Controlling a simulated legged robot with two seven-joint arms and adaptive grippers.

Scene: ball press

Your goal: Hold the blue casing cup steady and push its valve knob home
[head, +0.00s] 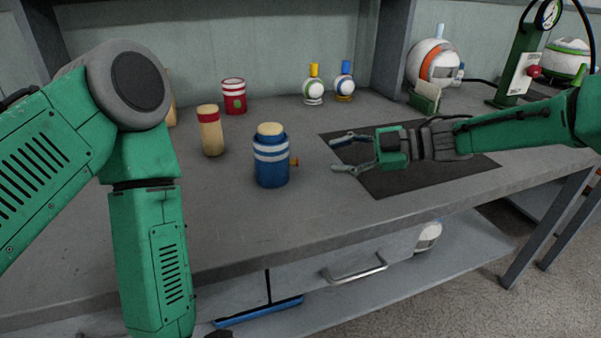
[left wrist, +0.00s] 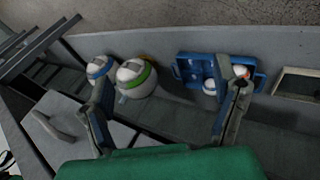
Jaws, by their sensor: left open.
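The blue casing cup (head: 271,176) stands upright on the grey bench, with white bands and a tan top. Its small orange-red valve knob (head: 294,162) sticks out from the right side. My right gripper (head: 335,153) is open and empty, a short way right of the knob, its fingers pointing left toward it and touching nothing. My left arm hangs down at the left in the head view, its gripper mostly below the picture. In the left wrist view my left gripper (left wrist: 168,105) is open and empty, below the bench top; the cup is not in that view.
A tan cylinder with a red band (head: 211,132) and a red-and-white cup (head: 233,97) stand behind the blue cup. A dark mat (head: 430,181) lies under my right gripper. A green gauge stand (head: 514,75) is back right. The left wrist view shows a blue tray (left wrist: 262,84) on the lower shelf.

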